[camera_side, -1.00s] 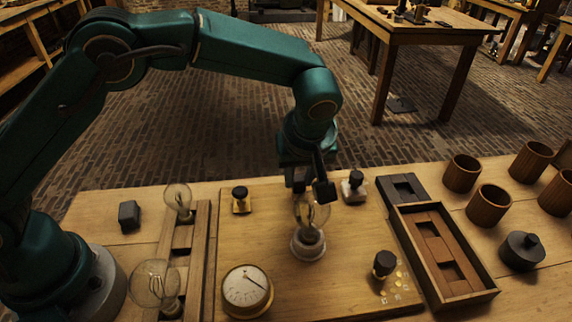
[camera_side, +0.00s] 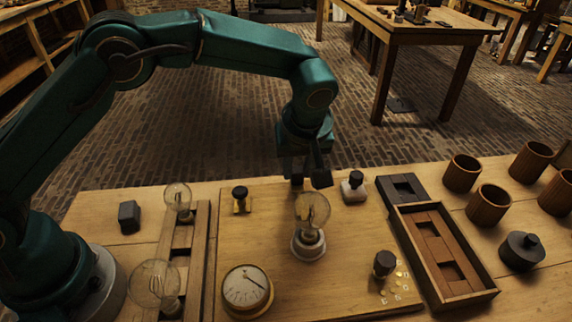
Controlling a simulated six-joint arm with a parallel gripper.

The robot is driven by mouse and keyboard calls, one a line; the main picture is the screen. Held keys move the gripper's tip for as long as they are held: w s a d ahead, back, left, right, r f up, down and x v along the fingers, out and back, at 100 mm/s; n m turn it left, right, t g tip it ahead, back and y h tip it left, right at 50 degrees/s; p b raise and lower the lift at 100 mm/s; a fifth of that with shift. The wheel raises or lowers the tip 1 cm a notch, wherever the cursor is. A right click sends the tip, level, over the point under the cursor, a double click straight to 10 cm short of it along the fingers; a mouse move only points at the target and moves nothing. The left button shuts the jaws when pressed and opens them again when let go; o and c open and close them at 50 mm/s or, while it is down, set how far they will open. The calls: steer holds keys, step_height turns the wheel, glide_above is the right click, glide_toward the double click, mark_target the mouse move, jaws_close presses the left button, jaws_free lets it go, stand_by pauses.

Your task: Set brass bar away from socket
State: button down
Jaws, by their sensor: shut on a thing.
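My gripper (camera_side: 310,180) hangs above and just behind the glass bulb (camera_side: 313,209), its dark fingers pointing down. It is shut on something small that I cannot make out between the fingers. The bulb stands upright in a round white socket (camera_side: 308,246) on the wooden board. A brass-coloured piece with a black knob (camera_side: 241,199) stands on the board to the left of my gripper. I cannot tell whether this piece is the brass bar or whether the bar is in my fingers.
A pale block with a black knob (camera_side: 354,188) stands close to the right of my gripper. A dial gauge (camera_side: 246,289) and a black-knobbed cylinder (camera_side: 384,264) are nearer the front. Two bulbs stand in a wooden rack at left. A wooden tray (camera_side: 479,298) lies at right.

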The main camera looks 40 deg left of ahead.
steer(key=c, duration=0.6)
jaws_free()
steer(key=shift+w+a, duration=0.1)
steer(key=shift+a, duration=0.05)
steer(key=shift+c, duration=0.2)
steer(key=shift+v, duration=2.6)
